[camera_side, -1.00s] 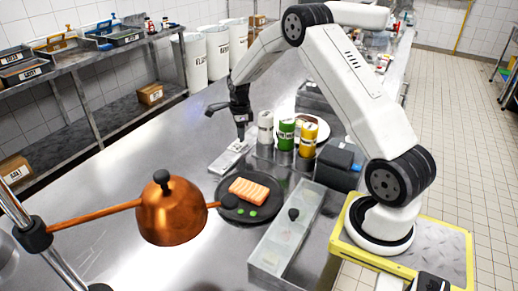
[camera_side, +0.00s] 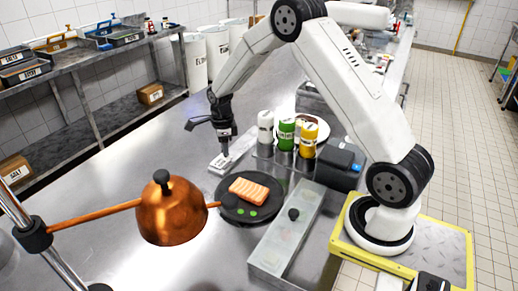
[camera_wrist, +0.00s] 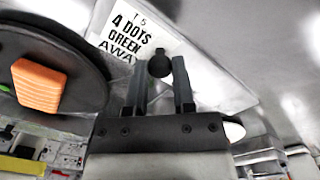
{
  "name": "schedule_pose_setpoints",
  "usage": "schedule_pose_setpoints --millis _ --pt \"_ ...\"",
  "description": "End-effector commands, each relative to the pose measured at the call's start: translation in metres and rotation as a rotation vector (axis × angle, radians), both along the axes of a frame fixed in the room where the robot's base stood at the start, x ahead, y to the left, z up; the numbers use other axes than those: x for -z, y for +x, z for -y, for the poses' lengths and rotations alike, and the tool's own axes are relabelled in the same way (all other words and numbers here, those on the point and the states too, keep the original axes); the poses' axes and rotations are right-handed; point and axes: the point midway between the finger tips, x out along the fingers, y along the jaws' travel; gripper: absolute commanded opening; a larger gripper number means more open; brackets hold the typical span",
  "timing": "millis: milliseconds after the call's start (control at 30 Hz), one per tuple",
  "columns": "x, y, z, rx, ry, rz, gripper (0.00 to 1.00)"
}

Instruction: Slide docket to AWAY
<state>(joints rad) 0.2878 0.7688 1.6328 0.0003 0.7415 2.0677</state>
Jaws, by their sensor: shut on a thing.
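A white docket (camera_wrist: 132,32) printed "T5 4 DOTS GREEN AWAY" fills the upper middle of the wrist view. It lies on a pale flat rail (camera_side: 243,143) on the steel counter, behind the dark plate. My gripper (camera_side: 223,155) points down at the rail's near-left end. In the wrist view its two fingers (camera_wrist: 160,82) stand on either side of a small black knob (camera_wrist: 159,64) at the docket's edge, and they are shut on it. The dark plate (camera_side: 270,215) holds an orange salmon slab (camera_side: 249,191) and green dots (camera_side: 240,210).
White, green and yellow bottles (camera_side: 287,134) stand right of the rail, with a black box (camera_side: 338,165) beside them. A copper dome (camera_side: 170,215) hangs left of the plate. A clear-lidded container (camera_side: 285,235) lies at front.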

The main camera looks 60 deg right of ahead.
Motion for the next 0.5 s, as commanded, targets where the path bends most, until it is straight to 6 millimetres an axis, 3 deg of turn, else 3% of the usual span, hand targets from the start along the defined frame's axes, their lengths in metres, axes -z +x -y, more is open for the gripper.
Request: schedule_pose_setpoints --millis 133,433,467,500 --pt "-0.0013 0.0008 -0.0131 -0.001 -0.001 0.004 0.0" --pt "-0.0011 0.0008 -0.0165 -0.001 0.003 0.001 0.0" --pt "-0.0011 0.0007 -0.0165 -0.001 0.003 0.001 0.41" --pt "-0.001 0.0006 -0.0163 -0.001 0.003 0.001 0.54"
